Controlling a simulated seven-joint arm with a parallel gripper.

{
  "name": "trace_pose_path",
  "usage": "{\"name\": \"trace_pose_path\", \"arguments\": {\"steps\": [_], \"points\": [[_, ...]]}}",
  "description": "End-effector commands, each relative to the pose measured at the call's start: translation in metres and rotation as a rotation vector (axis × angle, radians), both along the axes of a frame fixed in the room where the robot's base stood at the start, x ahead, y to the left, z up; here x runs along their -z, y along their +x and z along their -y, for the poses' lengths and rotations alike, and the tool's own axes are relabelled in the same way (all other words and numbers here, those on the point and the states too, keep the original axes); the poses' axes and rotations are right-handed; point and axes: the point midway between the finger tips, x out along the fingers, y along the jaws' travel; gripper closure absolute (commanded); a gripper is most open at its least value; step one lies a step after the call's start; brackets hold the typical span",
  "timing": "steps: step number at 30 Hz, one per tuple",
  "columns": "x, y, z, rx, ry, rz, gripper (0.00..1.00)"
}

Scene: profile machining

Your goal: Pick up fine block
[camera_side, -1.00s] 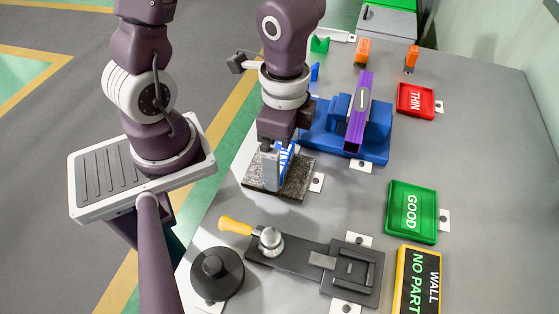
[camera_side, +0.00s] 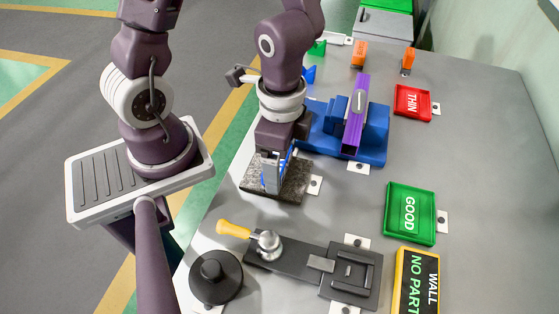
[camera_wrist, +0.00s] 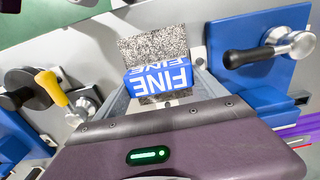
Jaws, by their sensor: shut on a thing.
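The fine block is blue with white "FINE" lettering (camera_wrist: 160,80). In the wrist view it sits between my gripper's two fingers, in front of a speckled grey stone plate (camera_wrist: 135,48). In the side view my gripper (camera_side: 275,172) points down over the speckled plate (camera_side: 297,190), shut on the fine block (camera_side: 287,162), of which only a blue and white strip shows. The fingers hide most of the block there. I cannot tell whether the block touches the plate.
A blue vise (camera_side: 374,135) holding a purple profile (camera_side: 356,120) stands just behind right. A yellow-handled clamp fixture (camera_side: 290,257) lies in front, beside a black round knob (camera_side: 216,277). Green GOOD (camera_side: 410,213) and red THIN (camera_side: 412,102) trays are at right; bare table lies between.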

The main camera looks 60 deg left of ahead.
Motion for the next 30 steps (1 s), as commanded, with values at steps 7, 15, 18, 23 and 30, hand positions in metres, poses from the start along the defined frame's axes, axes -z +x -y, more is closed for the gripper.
{"name": "trace_pose_path", "arguments": {"steps": [7, 15, 18, 23, 30], "points": [[-0.045, 0.002, -0.002, -0.011, 0.002, 0.008, 0.63], [-0.087, 0.001, -0.001, -0.005, 0.000, 0.003, 0.63], [-0.093, 0.001, 0.000, -0.002, 0.001, 0.001, 0.63], [-0.097, 0.000, 0.000, 0.001, 0.001, -0.001, 0.63], [-0.097, 0.000, 0.000, 0.002, 0.001, -0.001, 0.28]]}}
